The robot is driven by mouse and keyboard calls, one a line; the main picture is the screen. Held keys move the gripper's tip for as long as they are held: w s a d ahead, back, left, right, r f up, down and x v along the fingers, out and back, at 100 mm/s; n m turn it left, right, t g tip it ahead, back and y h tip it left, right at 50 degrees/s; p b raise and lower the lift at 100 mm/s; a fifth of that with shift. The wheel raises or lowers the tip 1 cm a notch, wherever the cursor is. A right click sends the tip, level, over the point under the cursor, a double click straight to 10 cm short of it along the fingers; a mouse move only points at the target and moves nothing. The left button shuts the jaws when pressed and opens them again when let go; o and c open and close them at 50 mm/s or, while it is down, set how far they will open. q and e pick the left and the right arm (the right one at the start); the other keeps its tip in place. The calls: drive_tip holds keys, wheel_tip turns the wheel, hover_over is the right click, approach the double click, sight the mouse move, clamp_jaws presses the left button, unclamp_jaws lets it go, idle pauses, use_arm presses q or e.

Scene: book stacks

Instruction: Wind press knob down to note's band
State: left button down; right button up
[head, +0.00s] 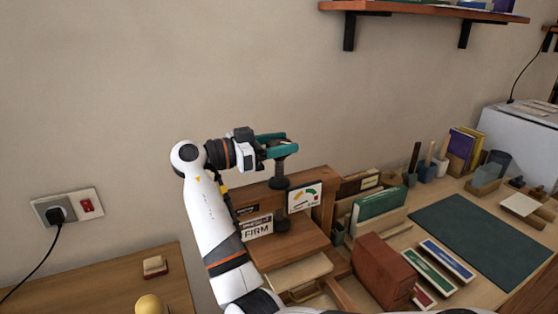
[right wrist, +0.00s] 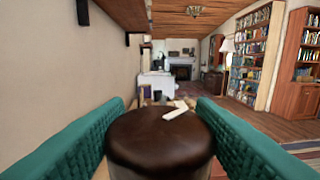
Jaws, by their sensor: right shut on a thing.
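My right gripper (head: 279,147) has its teal fingers shut around the press knob at the top of the wooden press (head: 288,246). In the right wrist view the dark brown round knob (right wrist: 160,140) sits between both finger pads, with a white mark (right wrist: 182,109) on its top. The dark spindle (head: 279,171) shows below the gripper. A white gauge card (head: 304,197) with yellow, green and red bands stands at the press; its needle is too small to read surely. The note (head: 257,228) reading FIRM stands left of the spindle. My left gripper is not in view.
Right of the press are a green box file (head: 379,205), red-brown books (head: 384,270) and a dark green mat (head: 483,250). A wall shelf (head: 424,10) hangs above right. A stamp-like block (head: 154,267) lies on the left table (head: 105,285).

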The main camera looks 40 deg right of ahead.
sight(279, 142)
drive_tip(key=shift+r+m+g+y+b, duration=0.35)
drive_tip(key=shift+m+g+y+b, duration=0.25)
drive_tip(key=shift+m+g, duration=0.35)
drive_tip(key=o, duration=1)
drive_tip(key=shift+f, duration=0.1)
drive_tip(key=shift+c, duration=0.2)
wheel_tip(279, 142, up, 10)
drive_tip(key=p, duration=0.4)
